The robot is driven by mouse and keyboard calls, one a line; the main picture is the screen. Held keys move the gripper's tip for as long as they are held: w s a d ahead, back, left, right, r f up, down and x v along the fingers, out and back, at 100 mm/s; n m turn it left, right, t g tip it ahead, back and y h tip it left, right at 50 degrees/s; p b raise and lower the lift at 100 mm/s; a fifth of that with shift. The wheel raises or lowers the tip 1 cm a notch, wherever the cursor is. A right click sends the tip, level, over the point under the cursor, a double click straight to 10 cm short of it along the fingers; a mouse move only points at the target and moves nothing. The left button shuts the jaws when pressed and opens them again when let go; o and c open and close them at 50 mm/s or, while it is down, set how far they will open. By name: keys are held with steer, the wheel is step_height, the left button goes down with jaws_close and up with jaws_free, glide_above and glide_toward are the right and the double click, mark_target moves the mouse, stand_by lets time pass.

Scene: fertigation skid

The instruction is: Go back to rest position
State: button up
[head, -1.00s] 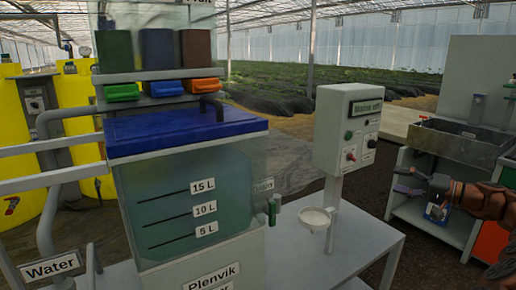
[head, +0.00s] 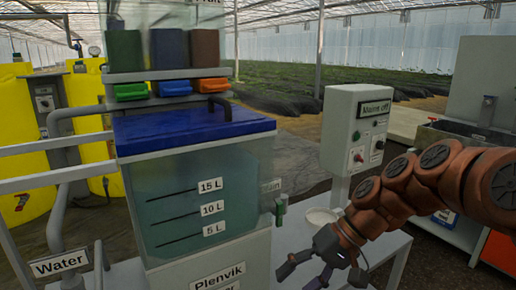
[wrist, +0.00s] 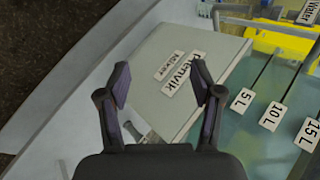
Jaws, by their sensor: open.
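My gripper (head: 302,268) is at the lower right of the head view, in front of the mixer tank (head: 205,190) and to its right, above the grey skid table. Its dark fingers are apart with nothing between them. In the wrist view my gripper (wrist: 160,85) is open too. Beyond its fingers is the pale panel with the Plenvik label (wrist: 183,75). The tank's level marks of 5, 10 and 15 L show to the right there. My arm crosses the right side of the head view and hides part of the sink bench.
The control box (head: 357,130) reading "Mains off" stands behind my arm. A white funnel cup (head: 322,216) is just behind my gripper. A blue lid (head: 190,125) covers the tank, with green, blue and orange bins above. White rails and a Water sign (head: 60,264) are at left.

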steer(key=s+d+f+g+h, duration=0.1)
steer(key=s+d+f+h, duration=0.35)
steer(key=s, duration=0.65)
steer(key=s+d+f+g+h, duration=0.1)
steer(key=s+d+f+h, duration=0.4)
steer(key=s, duration=0.6)
step_height(320, 180, up, 18)
steer(key=w+t+y+p, duration=0.1)
steer(key=p, duration=1.6)
steer(key=shift+d+f+m, duration=0.2)
steer(key=shift+d+m, duration=0.1)
steer(key=shift+d, duration=0.05)
